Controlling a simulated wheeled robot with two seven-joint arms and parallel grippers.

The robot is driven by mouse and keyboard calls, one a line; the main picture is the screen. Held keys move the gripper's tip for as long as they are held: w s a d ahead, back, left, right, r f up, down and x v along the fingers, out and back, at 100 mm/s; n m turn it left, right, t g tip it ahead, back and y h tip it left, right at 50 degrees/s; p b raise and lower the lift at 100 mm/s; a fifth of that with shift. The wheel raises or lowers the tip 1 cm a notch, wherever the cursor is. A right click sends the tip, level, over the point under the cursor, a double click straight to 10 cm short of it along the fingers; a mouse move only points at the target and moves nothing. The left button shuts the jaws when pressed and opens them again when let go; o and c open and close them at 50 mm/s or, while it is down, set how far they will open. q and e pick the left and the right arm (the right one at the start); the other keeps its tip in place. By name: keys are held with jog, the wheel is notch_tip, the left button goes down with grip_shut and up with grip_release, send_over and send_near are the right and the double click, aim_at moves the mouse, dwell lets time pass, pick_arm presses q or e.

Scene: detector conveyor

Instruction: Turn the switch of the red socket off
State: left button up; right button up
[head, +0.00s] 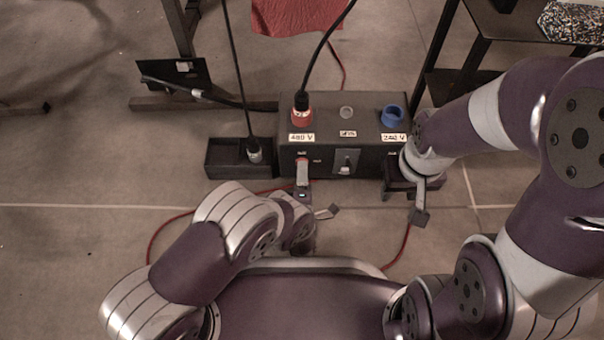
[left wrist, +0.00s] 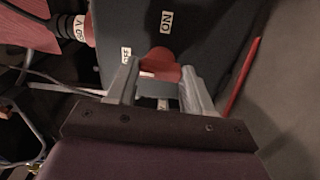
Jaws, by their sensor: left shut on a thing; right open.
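The red socket (head: 302,120), marked 480 V, is on top of a dark box (head: 345,105) and has a black plug in it. Its red switch (left wrist: 160,62) is on the box's front, between an OFF label (left wrist: 126,55) and an ON label (left wrist: 167,21). My left gripper (head: 302,172) is at the switch, and its fingers (left wrist: 160,80) are shut on the red knob, one on each side. The fingers partly hide the knob, so I cannot tell its setting. My right gripper (head: 403,200) is open and empty, in front of the box's right end.
A blue socket (head: 393,116), marked 240 V, is at the box's right, with no plug. A grey switch (head: 345,161) is on the front's middle. A black tray (head: 225,160) holding a plug stands left. A dark table (head: 510,24) is at the back right. Cables cross the floor.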

pick_arm(q)
jog(key=shift+n, duration=0.3)
jog(key=o, duration=1)
jog(key=shift+o, duration=0.2)
jog(key=shift+f, duration=0.1)
pick_arm(e)
jog(key=shift+s, duration=0.1)
